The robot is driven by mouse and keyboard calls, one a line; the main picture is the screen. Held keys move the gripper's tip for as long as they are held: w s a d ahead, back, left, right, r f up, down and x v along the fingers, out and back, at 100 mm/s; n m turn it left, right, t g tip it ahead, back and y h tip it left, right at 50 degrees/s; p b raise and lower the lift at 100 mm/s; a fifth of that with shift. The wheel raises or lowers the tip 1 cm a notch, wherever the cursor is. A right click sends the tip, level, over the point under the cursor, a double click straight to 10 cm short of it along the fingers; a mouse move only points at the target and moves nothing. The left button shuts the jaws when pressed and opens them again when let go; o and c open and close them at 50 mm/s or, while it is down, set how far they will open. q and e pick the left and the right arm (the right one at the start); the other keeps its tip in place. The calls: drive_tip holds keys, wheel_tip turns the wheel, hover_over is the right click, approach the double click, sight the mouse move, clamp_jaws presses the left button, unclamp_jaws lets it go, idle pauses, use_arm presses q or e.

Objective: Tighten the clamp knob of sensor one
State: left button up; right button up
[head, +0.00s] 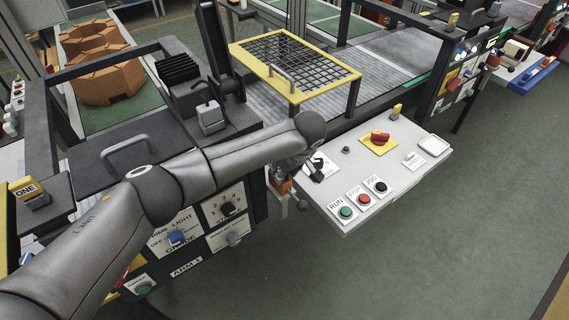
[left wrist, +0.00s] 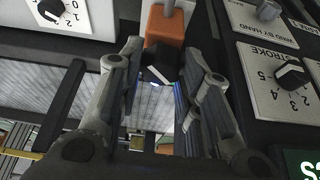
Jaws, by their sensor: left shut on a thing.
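An orange block (left wrist: 166,24) with a black clamp knob (left wrist: 160,62) on it is at the top middle of the left wrist view. My left gripper (left wrist: 162,75) has one finger on each side of the knob and is shut on it. In the head view the orange block (head: 281,184) shows only in part, beside my left gripper (head: 294,172) at the left end of the light grey control panel. The arm and gripper hide the knob there. I cannot read a sensor number on the block. My right gripper is not in view.
The control panel (head: 375,195) carries RUN, STOP and JOG buttons and a red switch (head: 380,137). A STROKE dial (left wrist: 290,76) sits right of the gripper. A yellow-framed mesh guard (head: 296,63) stands over the conveyor. A yellow tag (head: 28,192) reads ONE. Open floor lies at right.

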use_arm(q)
drive_tip(key=m+p, duration=0.2)
drive_tip(key=m+h+p, duration=0.1)
drive_tip(key=m+p, duration=0.1)
drive_tip(key=shift+s+a+r+t+h, duration=0.15)
drive_tip(key=shift+t+h, duration=0.15)
drive_tip(key=m+h+p, duration=0.1)
drive_tip(key=m, duration=0.1)
drive_tip(key=m+p, duration=0.1)
drive_tip(key=m, duration=0.2)
drive_tip(key=shift+a+h, duration=0.1)
drive_tip(key=shift+h, duration=0.3)
drive_tip(key=shift+m+h+p, duration=0.4)
drive_tip(key=shift+m+p, duration=0.15)
drive_tip(key=shift+m, duration=0.65)
drive_tip(key=shift+a+m+g+h, duration=0.1)
drive_tip(key=shift+m+g+h, duration=0.3)
drive_tip(key=shift+m, duration=0.8)
drive_tip(key=shift+f, duration=0.2)
drive_tip(key=o, duration=1)
drive_tip(key=shift+w+r, duration=0.1)
drive_tip(key=shift+w, duration=0.1)
